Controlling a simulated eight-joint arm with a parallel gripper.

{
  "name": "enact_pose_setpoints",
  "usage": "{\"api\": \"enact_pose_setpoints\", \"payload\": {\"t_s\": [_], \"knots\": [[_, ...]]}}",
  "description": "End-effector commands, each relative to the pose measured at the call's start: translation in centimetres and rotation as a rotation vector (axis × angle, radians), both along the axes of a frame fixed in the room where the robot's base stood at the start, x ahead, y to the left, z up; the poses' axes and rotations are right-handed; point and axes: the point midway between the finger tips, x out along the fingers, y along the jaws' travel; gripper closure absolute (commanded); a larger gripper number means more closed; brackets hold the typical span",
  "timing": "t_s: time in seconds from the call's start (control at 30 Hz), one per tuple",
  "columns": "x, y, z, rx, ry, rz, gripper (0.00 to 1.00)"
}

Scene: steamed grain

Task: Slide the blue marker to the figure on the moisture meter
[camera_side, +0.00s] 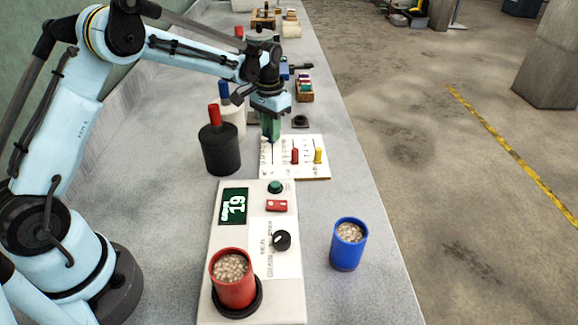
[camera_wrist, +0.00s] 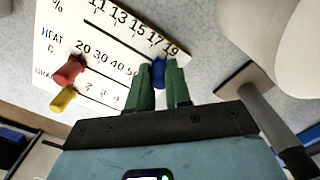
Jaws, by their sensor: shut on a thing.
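The moisture meter (camera_side: 285,312) is a white panel with a dark green display (camera_side: 225,208) whose turned digits look like 19. The white marker board (camera_side: 322,172) lies beyond it; in the wrist view the board (camera_wrist: 100,55) has a top row numbered 11, 13, 15, 17, 19. The blue marker (camera_wrist: 158,72) is in that top row, close to the 17 and 19 end; its exact mark is hard to tell. My gripper's green fingers (camera_wrist: 161,70) are shut on it. In the side view my gripper (camera_side: 270,138) hides the blue marker.
A red marker (camera_side: 295,156) and a yellow marker (camera_side: 318,155) stand in the other rows. A red cup of grain (camera_side: 236,285) stands on the meter, and a blue cup of grain (camera_side: 347,250) stands right of it. A black bottle (camera_side: 220,152) stands close left of the board.

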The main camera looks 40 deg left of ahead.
Motion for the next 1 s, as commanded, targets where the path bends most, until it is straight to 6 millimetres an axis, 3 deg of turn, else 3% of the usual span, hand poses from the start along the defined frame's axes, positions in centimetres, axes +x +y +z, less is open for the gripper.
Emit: {"api": "enact_pose_setpoints", "payload": {"t_s": [0.27,0.3,0.47,0.77,1.0], "knots": [[0.5,0.5,0.0,0.005,-0.012,0.004,1.0],[0.5,0.5,0.0,0.005,-0.012,0.004,0.79],[0.4,0.4,0.0,0.005,-0.011,0.003,0.55],[0.3,0.3,0.1,0.003,-0.008,0.001,0.55],[0.3,0.3,3.0,0.002,-0.008,0.001,0.55]]}}
